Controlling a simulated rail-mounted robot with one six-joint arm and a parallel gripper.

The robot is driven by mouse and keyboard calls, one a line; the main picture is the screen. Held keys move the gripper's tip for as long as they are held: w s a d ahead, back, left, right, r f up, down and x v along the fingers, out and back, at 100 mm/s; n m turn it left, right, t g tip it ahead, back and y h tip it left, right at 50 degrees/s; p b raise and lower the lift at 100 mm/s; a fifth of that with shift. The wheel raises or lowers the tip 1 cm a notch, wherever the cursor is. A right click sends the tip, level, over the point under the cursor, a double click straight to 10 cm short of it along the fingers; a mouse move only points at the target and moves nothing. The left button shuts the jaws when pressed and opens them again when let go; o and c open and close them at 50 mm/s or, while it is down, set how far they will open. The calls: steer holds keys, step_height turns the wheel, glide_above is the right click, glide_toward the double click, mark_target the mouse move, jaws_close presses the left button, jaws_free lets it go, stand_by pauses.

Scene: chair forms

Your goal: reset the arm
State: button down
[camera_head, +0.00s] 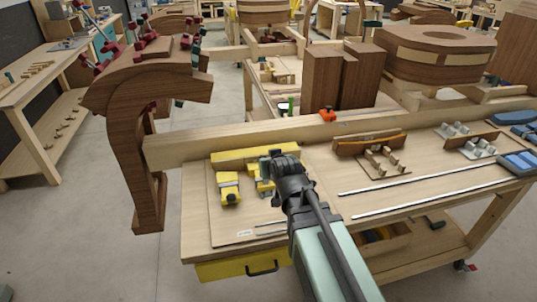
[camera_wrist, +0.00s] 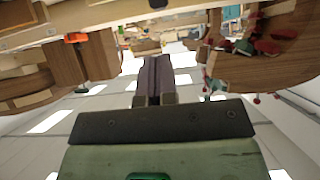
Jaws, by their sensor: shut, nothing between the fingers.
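My gripper (camera_wrist: 154,60) shows in the wrist view with its two dark fingers side by side and together. Nothing is held between them. In the head view the dark end of my arm (camera_head: 285,165) is over the left part of the wooden workbench (camera_head: 205,240), in front of the yellow clamping parts. The fingertips are not clear there, and the arm hides part of the bench.
Yellow blocks (camera_head: 229,188) sit left of my arm. A tall brown curved chair form (camera_head: 150,130) with red clamps stands left. Brown blocks (camera_head: 340,78) with an orange clamp (camera_head: 327,114) stand behind. Metal rods (camera_head: 430,180) lie right. The floor at left is clear.

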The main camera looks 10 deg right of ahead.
steer(key=shift+f, duration=0.1)
steer(key=s+f+g+b, duration=0.5)
steer(key=s+f+g, duration=0.6)
steer(key=s, duration=0.6)
step_height(320, 180, down, 2)
steer(key=shift+s+f+g, duration=0.15)
steer(key=shift+s+g, duration=0.15)
steer(key=shift+s, duration=0.05)
